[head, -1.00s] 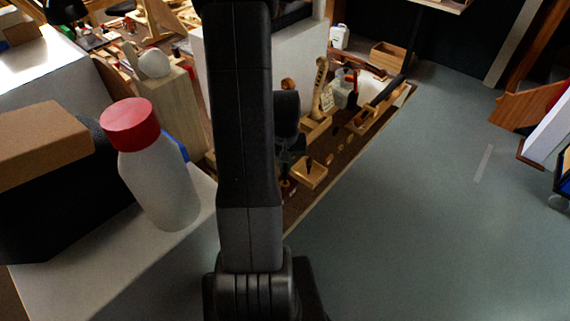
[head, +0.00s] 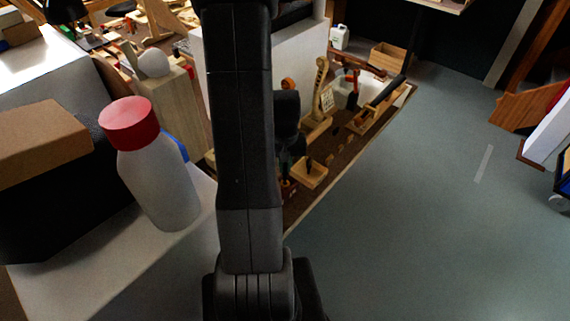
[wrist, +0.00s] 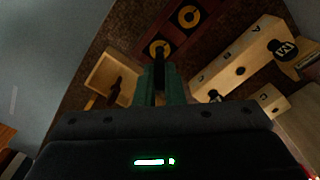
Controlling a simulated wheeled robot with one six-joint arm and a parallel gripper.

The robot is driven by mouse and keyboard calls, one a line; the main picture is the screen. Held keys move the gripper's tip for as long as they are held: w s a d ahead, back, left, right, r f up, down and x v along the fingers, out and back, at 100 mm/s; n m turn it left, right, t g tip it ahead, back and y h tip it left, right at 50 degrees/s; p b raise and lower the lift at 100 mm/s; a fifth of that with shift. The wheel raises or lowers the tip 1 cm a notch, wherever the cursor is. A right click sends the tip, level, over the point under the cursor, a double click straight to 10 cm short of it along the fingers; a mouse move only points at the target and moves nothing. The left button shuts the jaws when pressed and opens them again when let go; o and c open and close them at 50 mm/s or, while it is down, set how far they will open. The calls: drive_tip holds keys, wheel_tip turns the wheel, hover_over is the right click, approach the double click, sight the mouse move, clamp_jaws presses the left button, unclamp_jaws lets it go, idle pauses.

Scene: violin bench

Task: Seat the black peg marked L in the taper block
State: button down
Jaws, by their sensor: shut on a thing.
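In the wrist view my gripper (wrist: 160,88) has teal fingers shut on a dark, slim piece (wrist: 159,72), which looks like the black peg. Its L mark cannot be read. The piece points toward a dark red board with yellow rings (wrist: 174,33); I cannot tell whether they touch. To the right lies a long pale wooden block (wrist: 235,66) with letters and dark holes, perhaps the taper block. A dark peg head marked M (wrist: 283,48) stands at its right. In the head view my gripper (head: 290,165) is small, dark and partly hidden by my arm.
A shallow wooden tray (wrist: 108,76) with a dark piece in it lies left of my fingers; it also shows in the head view (head: 311,174). Another pale block (wrist: 265,100) is at the right. A white bottle with a red cap (head: 155,170) stands at near left.

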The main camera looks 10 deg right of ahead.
sight(285, 173)
drive_tip(key=shift+f+b, duration=2.05)
drive_tip(key=shift+f, duration=0.35)
drive_tip(key=c, duration=1.5)
unclamp_jaws()
drive_tip(key=shift+o, duration=0.2)
wheel_tip(285, 173, up, 14)
drive_tip(key=shift+f, duration=0.1)
drive_tip(key=shift+f, duration=0.1)
wheel_tip(285, 173, down, 14)
drive_tip(key=shift+r, duration=0.25)
drive_tip(key=shift+r+p, duration=0.3)
drive_tip(key=shift+p, duration=0.05)
